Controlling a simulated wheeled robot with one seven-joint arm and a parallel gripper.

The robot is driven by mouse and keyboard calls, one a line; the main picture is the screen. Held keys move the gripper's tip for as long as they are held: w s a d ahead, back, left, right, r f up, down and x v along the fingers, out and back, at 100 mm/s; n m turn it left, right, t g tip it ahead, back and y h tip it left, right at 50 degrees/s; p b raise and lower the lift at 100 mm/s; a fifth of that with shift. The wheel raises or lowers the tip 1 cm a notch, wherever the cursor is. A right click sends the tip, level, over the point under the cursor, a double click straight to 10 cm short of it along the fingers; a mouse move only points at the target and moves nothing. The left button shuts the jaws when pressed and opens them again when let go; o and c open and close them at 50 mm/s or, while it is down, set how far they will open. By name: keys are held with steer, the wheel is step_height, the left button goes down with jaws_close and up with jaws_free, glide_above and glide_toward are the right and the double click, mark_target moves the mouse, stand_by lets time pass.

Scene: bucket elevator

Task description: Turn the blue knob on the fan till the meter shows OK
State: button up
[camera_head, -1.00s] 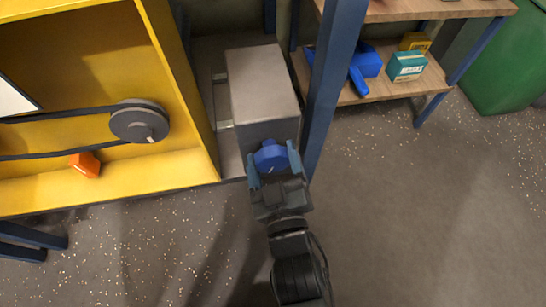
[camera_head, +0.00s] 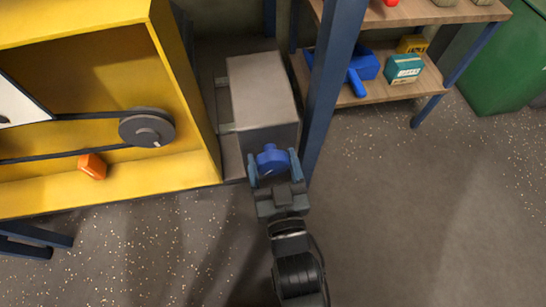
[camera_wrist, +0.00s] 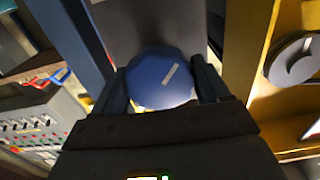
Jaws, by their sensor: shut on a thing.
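The blue knob (camera_head: 271,158) sits on the front face of a grey box-shaped fan housing (camera_head: 262,88). My gripper (camera_head: 274,167) is at the knob with one finger on each side, shut on it. In the wrist view the round blue knob (camera_wrist: 160,79) lies between the two fingers (camera_wrist: 160,88), and its pale pointer line slants up to the right. The meter cannot be made out in either view.
A yellow cabinet (camera_head: 190,95) with a belt pulley (camera_head: 147,128) and an orange block (camera_head: 92,166) stands to the left. A blue post (camera_head: 330,85) rises close to the right of the housing. Wooden shelves (camera_head: 400,91) stand further right. The right floor is clear.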

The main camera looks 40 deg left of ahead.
steer(key=m, duration=0.4)
steer(key=shift+m, duration=0.4)
stand_by(0.4)
steer(key=o, duration=1)
steer(key=shift+d, duration=0.1)
steer(key=shift+p+v, duration=0.8)
steer(key=shift+v, duration=3.05)
